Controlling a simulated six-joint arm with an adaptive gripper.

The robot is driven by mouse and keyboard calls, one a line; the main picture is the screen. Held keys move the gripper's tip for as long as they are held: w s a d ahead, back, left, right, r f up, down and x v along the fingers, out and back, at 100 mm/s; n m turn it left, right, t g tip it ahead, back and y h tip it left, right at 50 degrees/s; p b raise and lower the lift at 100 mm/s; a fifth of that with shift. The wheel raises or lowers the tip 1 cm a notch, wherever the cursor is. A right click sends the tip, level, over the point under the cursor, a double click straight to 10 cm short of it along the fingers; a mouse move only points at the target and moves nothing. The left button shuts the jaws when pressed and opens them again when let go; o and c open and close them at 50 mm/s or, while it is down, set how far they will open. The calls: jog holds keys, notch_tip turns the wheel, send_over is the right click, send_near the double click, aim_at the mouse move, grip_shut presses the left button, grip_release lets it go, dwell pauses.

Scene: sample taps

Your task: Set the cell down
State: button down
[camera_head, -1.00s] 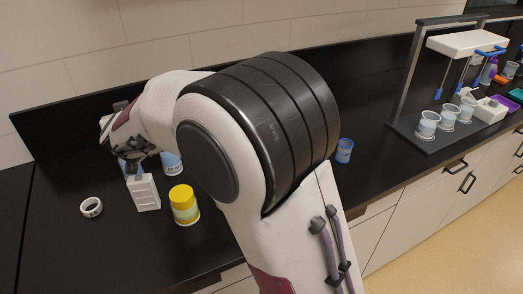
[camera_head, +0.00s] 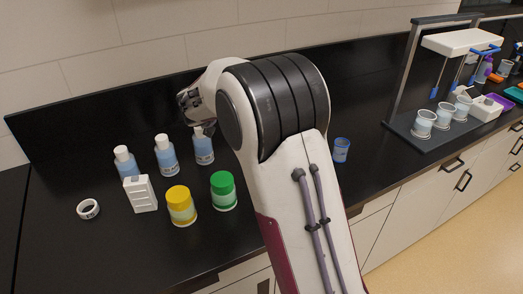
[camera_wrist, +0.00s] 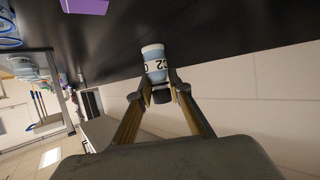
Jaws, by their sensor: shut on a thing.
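My gripper (camera_wrist: 157,92) is shut on a small light-blue and white vessel (camera_wrist: 154,63) in the wrist view. The vessel has a dark-lettered label, partly readable as C2, and I take it to be the cell. Its dark end sits between the fingers. A black surface lies behind it; I cannot tell whether they touch. In the head view my gripper (camera_head: 189,108) is up above the bottles at the back of the counter, partly hidden by my arm, and the held vessel cannot be made out.
Several blue-filled bottles (camera_head: 166,158) stand along the black counter (camera_head: 130,245). Before them are a white slotted block (camera_head: 140,194), a yellow-lidded jar (camera_head: 181,207), a green-lidded jar (camera_head: 223,192) and a white ring (camera_head: 88,209). A blue cup (camera_head: 341,150) and a stand (camera_head: 445,144) with cups are right.

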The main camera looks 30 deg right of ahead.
jog(key=s+d+f+m+g+h, duration=0.1)
jog(key=s+d+f, duration=0.1)
jog(key=d+f, duration=0.4)
jog(key=shift+d+f+m+h, duration=0.3)
jog(key=shift+d+f+m, duration=0.05)
jog(key=shift+m, duration=0.05)
jog(key=shift+s+f+g, duration=0.1)
jog(key=shift+f+g, duration=0.05)
jog(key=shift+g, duration=0.15)
jog(key=shift+f, duration=3)
jog(key=shift+f, duration=0.15)
jog(key=shift+f, duration=1.7)
jog(key=shift+f, duration=0.15)
